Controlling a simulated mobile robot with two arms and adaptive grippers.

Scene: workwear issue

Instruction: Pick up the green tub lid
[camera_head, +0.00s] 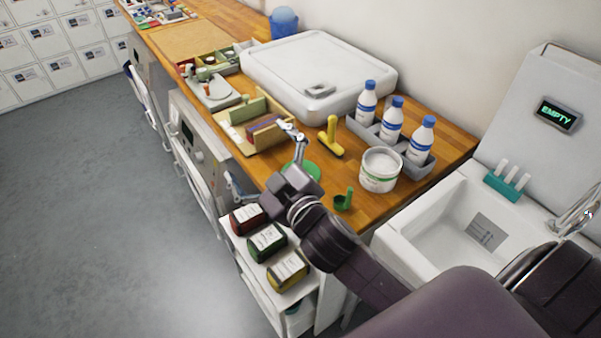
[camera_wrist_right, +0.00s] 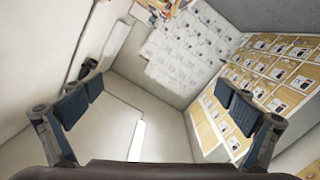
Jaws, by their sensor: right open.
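The green tub lid (camera_head: 315,171) is a flat green disc on the wooden counter in the head view, partly hidden behind my right gripper. My right gripper (camera_head: 257,150) is at the counter's front edge, its fingers spread wide and empty. In the right wrist view, the gripper (camera_wrist_right: 160,88) has a clear gap between its fingers, and the lid does not show there. A white tub (camera_head: 380,173) with a green band stands on the counter to the right of the lid. My left gripper is not in view.
A green scoop (camera_head: 343,201), a yellow brush-like tool (camera_head: 330,138) and a grey caddy (camera_head: 416,166) with blue-capped bottles (camera_head: 392,121) are nearby. A wooden divided tray (camera_head: 269,142) lies left. A sink (camera_head: 440,225) is right.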

